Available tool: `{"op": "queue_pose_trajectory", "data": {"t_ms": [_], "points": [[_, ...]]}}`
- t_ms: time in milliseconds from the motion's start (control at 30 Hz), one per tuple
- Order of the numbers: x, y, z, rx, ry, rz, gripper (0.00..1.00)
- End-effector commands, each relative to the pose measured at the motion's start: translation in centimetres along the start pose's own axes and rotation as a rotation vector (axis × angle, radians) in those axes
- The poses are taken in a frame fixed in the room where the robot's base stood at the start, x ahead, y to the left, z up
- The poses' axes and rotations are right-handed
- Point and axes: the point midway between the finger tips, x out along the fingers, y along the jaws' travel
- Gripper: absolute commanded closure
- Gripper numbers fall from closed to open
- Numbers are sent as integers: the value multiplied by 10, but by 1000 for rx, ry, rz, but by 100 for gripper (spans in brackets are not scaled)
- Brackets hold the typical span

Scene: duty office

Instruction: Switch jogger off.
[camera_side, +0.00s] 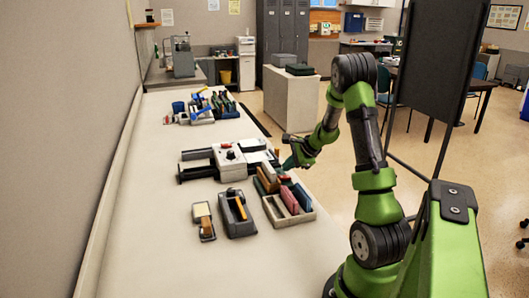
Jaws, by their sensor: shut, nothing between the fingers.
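The jogger seems to be the white machine (231,160) on the near half of the long counter. It has a dark knob and a small red part on its top, and dark rails stick out to its left. The switch position is too small to tell. My gripper (289,162) is shut and empty, low at the right side of the machine. I cannot tell whether its tips touch anything.
A cluttered organiser (203,110) stands farther back. The counter's near end is clear.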

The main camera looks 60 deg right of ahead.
Motion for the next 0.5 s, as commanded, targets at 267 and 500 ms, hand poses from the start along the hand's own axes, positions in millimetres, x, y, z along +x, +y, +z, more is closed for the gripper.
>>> {"op": "queue_pose_trajectory", "data": {"t_ms": [267, 500], "points": [[-20, -15, 15, -4, -1, -4, 100], [-32, -24, 24, -1, -1, -2, 100]]}}
